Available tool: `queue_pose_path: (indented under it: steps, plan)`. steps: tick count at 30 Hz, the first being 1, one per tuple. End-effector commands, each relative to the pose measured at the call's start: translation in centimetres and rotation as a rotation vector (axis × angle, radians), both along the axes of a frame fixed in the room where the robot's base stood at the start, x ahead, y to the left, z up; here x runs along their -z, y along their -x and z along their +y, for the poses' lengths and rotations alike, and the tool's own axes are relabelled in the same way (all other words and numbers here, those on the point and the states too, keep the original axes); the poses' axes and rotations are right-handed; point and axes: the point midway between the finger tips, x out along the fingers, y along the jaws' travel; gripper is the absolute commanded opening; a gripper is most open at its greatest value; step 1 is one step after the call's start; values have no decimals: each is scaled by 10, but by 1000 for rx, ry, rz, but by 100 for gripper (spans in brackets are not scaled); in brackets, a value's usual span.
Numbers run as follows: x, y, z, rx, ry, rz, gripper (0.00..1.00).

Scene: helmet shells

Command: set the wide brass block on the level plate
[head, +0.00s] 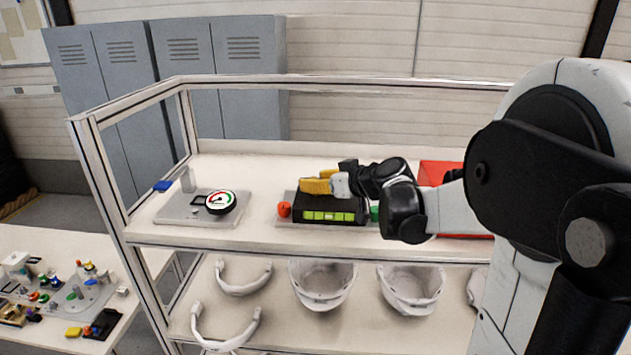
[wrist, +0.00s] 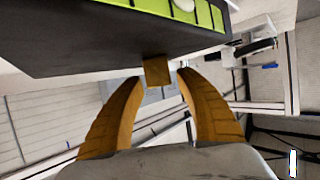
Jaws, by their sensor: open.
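The level plate appears to be the dark box (head: 313,203) with a lime-green marked strip on its front, on the upper shelf; a red knob (head: 284,209) and a green knob (head: 374,213) flank it. The dark box (wrist: 110,40) fills the top of the wrist view. My gripper (head: 318,184) is just above the box. In the wrist view its orange fingers (wrist: 160,78) are open, one on each side of a small brass block (wrist: 156,70) at the box's edge. Whether the fingertips touch the block is unclear. The head view does not show the block distinctly.
A grey plate with a round dial gauge (head: 221,202) stands left on the shelf. A red bin (head: 437,172) is to the right, partly behind my arm. White helmet shells (head: 322,283) lie on the lower shelf. Frame posts (head: 105,185) edge the left side.

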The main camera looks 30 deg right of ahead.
Motion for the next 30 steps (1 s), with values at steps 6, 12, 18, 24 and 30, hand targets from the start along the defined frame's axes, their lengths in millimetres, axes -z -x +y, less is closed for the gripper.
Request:
queue_pose_path:
  steps: [6, 12, 18, 24, 30]
  plan:
    - [-13, 39, -8, 4, 1, 0, 43]
    - [-31, 79, -17, 4, 0, 1, 43]
    - [-42, 103, -20, 3, -1, 0, 43]
    - [-18, 125, 46, -33, -39, 145, 43]
    - [49, 202, 152, 10, -31, 452, 43]
